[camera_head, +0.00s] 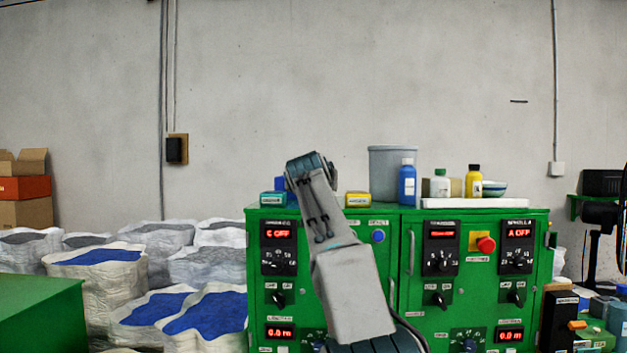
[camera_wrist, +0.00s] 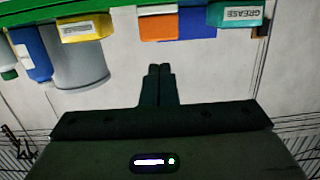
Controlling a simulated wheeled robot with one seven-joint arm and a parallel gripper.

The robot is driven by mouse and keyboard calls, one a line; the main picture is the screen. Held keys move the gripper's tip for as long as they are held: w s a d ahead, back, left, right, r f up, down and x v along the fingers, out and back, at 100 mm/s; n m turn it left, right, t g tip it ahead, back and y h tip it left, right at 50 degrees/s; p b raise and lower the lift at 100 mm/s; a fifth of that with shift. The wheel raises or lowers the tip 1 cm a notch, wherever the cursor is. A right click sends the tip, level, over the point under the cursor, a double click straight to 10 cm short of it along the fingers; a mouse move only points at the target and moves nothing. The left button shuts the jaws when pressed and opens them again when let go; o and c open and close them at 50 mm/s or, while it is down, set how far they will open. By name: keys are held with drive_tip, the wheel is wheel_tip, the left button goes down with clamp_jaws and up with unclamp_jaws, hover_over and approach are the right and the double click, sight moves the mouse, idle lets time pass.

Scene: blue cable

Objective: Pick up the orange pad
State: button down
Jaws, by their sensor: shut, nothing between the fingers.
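The orange pad (camera_wrist: 158,26) shows in the wrist view at the top middle, on the edge of the green cabinet, between a yellow box and a blue box. In the head view my arm stands in front of the cabinet top and hides the pad; my fingers cannot be made out there.
On the green cabinet (camera_head: 403,266) stand a yellow box (camera_head: 358,200), a teal grease box (camera_head: 273,199), a blue box (camera_head: 281,184), a grey bucket (camera_head: 392,165) and several bottles. The blue box (camera_wrist: 197,22) is close beside the pad.

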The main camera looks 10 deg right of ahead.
drive_tip(key=p+x, duration=0.2)
drive_tip(key=x, duration=0.1)
drive_tip(key=p+x, duration=0.3)
drive_tip(key=r+p+x, duration=0.1)
drive_tip(key=p+x, duration=0.1)
drive_tip(key=x, duration=0.1)
drive_tip(key=shift+w+d+p, duration=0.15)
drive_tip(key=shift+w+p, duration=0.2)
drive_tip(key=shift+w, duration=0.1)
drive_tip(key=shift+s+f, duration=0.15)
drive_tip(key=shift+f, duration=0.15)
drive_tip(key=shift+f+b, duration=0.35)
drive_tip(key=shift+f, duration=0.05)
